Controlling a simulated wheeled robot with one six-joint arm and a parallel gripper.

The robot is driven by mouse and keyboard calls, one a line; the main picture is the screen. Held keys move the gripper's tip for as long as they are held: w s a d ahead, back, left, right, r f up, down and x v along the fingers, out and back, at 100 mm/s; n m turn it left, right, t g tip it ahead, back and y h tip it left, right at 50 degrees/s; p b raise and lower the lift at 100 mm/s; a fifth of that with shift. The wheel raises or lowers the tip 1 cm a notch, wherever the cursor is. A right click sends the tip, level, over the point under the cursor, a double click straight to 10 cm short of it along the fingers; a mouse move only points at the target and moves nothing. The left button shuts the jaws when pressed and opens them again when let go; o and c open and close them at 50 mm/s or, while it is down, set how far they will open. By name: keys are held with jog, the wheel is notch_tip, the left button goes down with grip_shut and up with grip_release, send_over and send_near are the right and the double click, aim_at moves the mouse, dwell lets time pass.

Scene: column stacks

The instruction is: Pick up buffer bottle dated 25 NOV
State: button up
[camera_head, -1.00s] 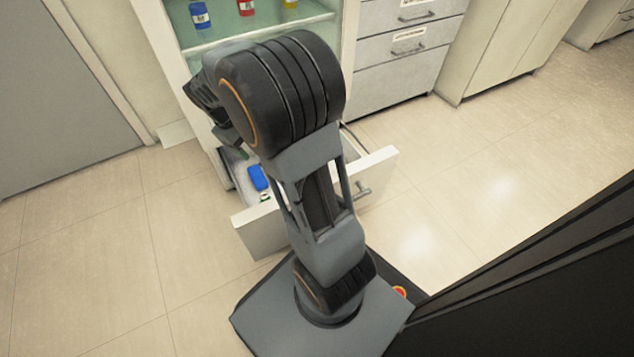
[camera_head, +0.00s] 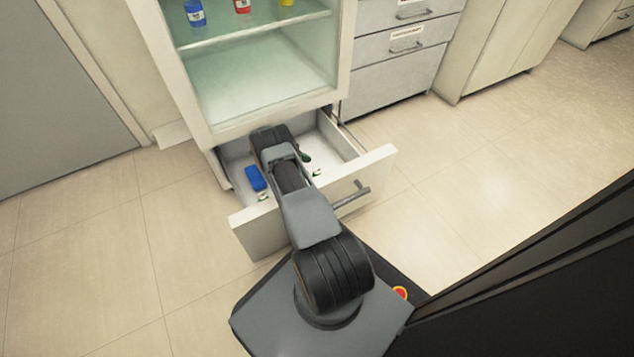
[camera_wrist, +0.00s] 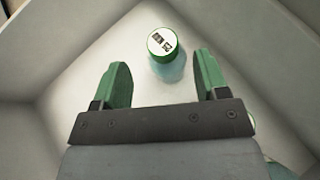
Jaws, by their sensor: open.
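In the wrist view a bottle (camera_wrist: 168,68) with a green-rimmed cap and a pale blue, see-through body stands in a white drawer. In the head view my arm reaches down into the open drawer (camera_head: 372,160) and hides most of the gripper and this bottle.
A blue object (camera_head: 255,179) lies in the drawer left of my arm. Small green-and-white items show near the drawer's front. Part of another green-rimmed item (camera_wrist: 250,126) shows at the wrist view's lower right. Drawer walls enclose the space. Shelf bottles (camera_head: 195,13) stand above.

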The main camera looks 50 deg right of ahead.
aim_at(315, 170)
jog(key=b+x, duration=0.2)
jog(key=x, duration=0.5)
jog(key=shift+s, duration=0.25)
grip_shut()
dwell(0.4)
